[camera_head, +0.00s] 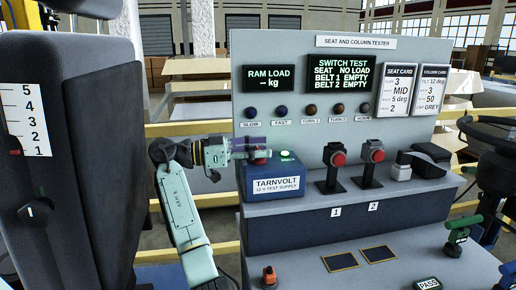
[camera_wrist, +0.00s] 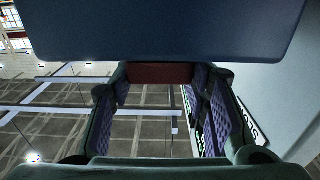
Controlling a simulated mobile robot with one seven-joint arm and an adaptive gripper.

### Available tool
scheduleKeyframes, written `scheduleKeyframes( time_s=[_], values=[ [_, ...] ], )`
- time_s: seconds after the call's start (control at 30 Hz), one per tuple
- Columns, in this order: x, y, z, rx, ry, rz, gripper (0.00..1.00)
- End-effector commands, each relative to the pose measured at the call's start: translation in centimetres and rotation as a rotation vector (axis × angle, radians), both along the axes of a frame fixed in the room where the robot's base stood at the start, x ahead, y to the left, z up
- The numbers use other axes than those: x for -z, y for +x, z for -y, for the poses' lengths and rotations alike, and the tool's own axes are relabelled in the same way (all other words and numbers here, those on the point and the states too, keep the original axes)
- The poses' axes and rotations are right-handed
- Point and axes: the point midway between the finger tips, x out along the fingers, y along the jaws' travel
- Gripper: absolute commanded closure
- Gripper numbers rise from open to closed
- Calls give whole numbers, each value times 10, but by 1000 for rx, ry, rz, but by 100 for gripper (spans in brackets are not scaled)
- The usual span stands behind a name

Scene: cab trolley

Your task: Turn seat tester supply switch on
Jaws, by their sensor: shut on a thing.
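The seat tester supply is a blue box (camera_head: 275,186) labelled TARNVOLT 12 V TEST SUPPLY. It stands at the left end of the tester's ledge in the head view. A red switch (camera_head: 258,160) shows on its top at the left, partly covered by my gripper (camera_head: 258,147). A green light (camera_head: 287,156) glows beside it. My gripper reaches in from the left over the box. In the wrist view, its purple-padded fingers (camera_wrist: 160,80) are shut on the dark red switch (camera_wrist: 158,73), with the blue box (camera_wrist: 170,30) filling the top.
The tester panel (camera_head: 302,140) stands behind the box with a lit switch test screen (camera_head: 341,74). Two red-topped belt buckles (camera_head: 334,160) (camera_head: 373,155) stand to the right. A dark seat (camera_head: 85,150) stands close at the left.

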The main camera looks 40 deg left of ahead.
Motion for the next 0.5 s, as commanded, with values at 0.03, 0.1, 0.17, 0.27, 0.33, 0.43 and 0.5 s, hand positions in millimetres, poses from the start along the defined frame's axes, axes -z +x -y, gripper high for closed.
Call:
scheduleKeyframes(
  time_s=[0.03, 0.1, 0.17, 0.27, 0.33, 0.43, 0.5],
  values=[
    [2, 1, 1, 7, 0, -4, 85],
    [2, 0, 1, 7, 1, -4, 85],
    [2, 1, 2, 7, 0, -5, 85],
    [2, 1, 2, 7, 0, -5, 85],
    [3, 0, 2, 7, 0, -5, 56],
    [2, 0, 1, 6, 0, -5, 50],
    [2, 0, 1, 5, 0, -4, 45]
  ],
)
